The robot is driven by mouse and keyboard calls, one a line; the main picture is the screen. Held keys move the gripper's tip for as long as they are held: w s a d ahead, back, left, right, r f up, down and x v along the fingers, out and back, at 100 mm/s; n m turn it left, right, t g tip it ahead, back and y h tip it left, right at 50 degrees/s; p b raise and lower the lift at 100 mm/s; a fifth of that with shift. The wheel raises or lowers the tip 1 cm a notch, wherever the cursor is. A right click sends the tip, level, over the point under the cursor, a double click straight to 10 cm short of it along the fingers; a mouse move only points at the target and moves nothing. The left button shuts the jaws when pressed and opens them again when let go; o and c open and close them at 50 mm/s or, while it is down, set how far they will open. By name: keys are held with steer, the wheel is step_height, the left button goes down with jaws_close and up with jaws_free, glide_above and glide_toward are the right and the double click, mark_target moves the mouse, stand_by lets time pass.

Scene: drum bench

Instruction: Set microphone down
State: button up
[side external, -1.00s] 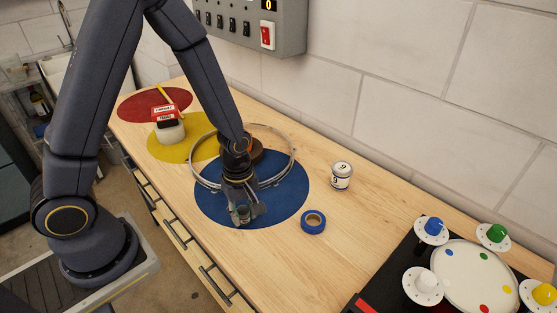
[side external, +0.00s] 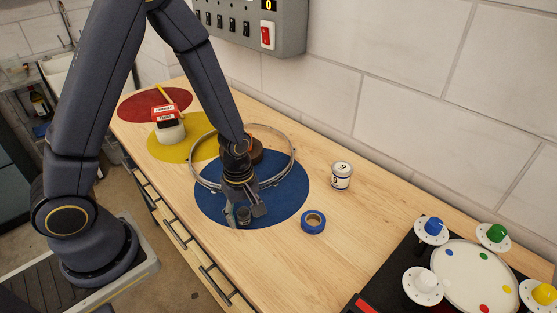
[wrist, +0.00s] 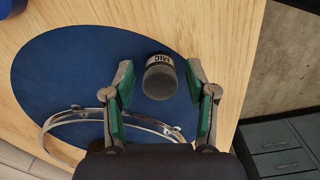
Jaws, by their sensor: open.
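The microphone (wrist: 160,77), a short dark cylinder with a pale "MIC" label, stands on the blue round mat (wrist: 60,70). It also shows in the side external view (side external: 243,215), partly hidden by my fingers. My gripper (wrist: 161,88) is open, with one green-padded finger on each side of the microphone and a visible gap to each. In the side external view my gripper (side external: 244,212) is low over the near part of the blue mat (side external: 290,195).
A metal hoop (side external: 292,165) rests across the blue and yellow mats, close beside my gripper. Blue tape (side external: 313,222) and a white can (side external: 341,176) stand to the right. A red-and-white box (side external: 166,115) is at the far left. Bare wood lies nearer the front right.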

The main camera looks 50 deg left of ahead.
step_height(320, 180, up, 12)
step_height(320, 180, up, 9)
steer(key=m+t, duration=0.3)
steer(key=m, duration=0.4)
glide_above(244, 211)
steer(key=s+a, duration=0.2)
steer(key=s, duration=0.1)
steer(key=s+a+r+m+t, duration=0.1)
steer(key=s+r+m+t, duration=0.1)
steer(key=s+r+m, duration=0.4)
steer(key=m, duration=0.2)
steer(key=shift+a+m+t, duration=0.15)
steer(key=shift+m+t, duration=0.15)
steer(key=shift+m, duration=0.1)
